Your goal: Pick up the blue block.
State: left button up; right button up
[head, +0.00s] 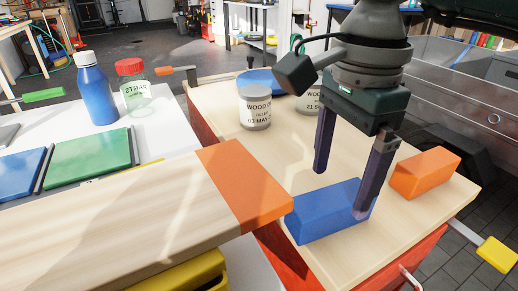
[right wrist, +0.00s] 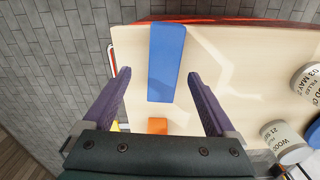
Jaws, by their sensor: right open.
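The blue block (head: 318,215) lies on the light wooden bench top near its front edge. My right gripper (head: 341,193) is over the right part of the block, pointing down, open and empty. In the head view one purple finger overlaps the block's right end and the other is behind it. In the right wrist view the blue block (right wrist: 166,60) shows between the spread fingers of the right gripper (right wrist: 157,78), with space on both sides. How far the fingertips are above the bench is hard to tell. My left gripper is not in view.
An orange block (head: 425,173) lies right of the blue one. Labelled cans (head: 255,108) and a blue plate (head: 262,80) stand farther back. An orange-ended wooden board (head: 245,185) is close on the left. The bench between cans and blue block is clear.

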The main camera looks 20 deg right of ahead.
aim_at(333, 197)
jog(key=f, duration=0.5)
jog(key=shift+w+d+b, duration=0.15)
jog(key=shift+w+b, duration=0.1)
jog(key=shift+b, duration=0.1)
grip_shut()
dwell(0.3)
